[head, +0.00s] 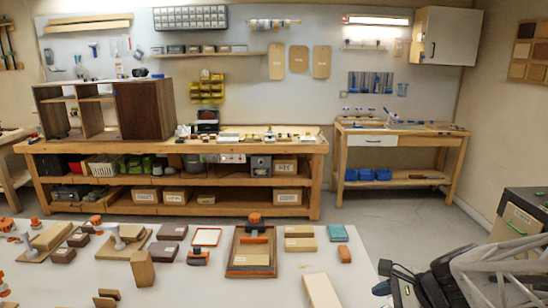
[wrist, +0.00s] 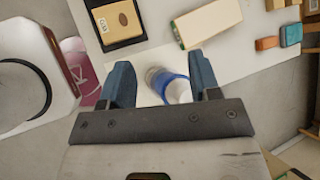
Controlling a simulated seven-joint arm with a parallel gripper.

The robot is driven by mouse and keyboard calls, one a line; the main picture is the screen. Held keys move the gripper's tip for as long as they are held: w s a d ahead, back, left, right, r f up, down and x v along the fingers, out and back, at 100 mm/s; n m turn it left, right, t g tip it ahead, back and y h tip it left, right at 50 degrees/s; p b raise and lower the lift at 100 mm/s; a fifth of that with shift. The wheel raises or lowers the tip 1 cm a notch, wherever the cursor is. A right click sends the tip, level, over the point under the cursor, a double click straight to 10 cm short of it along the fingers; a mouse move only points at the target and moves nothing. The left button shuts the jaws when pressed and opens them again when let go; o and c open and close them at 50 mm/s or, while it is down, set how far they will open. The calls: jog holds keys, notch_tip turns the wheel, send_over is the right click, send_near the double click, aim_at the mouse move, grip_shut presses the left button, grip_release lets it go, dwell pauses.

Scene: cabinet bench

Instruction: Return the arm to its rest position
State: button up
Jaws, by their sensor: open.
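My gripper (wrist: 161,68) shows in the wrist view with its two blue fingers spread wide apart. A blue and white round object (wrist: 176,88) shows between and beyond the fingers, near the table edge; I cannot tell what it is, and no finger is seen closed on it. In the head view, a dark shape with small blue tips (head: 383,279) at the lower right, by the table's right edge, looks like my gripper. No rest position is marked in either view.
The white table (head: 215,285) holds a wooden tray (head: 234,262), a long tan block (head: 320,291), an orange block (head: 345,254) and a teal block (head: 338,233). A dark cabinet (head: 522,218) stands at the right. Open floor (head: 385,212) lies before the rear benches.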

jog(key=s+a+r+n+g+h, duration=0.1)
jog(key=s+a+r+n+h, duration=0.3)
jog(key=n, duration=1.4)
jog(key=s+r+h, duration=0.3)
jog(key=s+r, duration=0.1)
jog(key=s, duration=0.2)
jog(key=shift+s+a+r+g, duration=0.2)
jog(key=shift+s+r+g, duration=0.1)
jog(key=shift+r+g, duration=0.1)
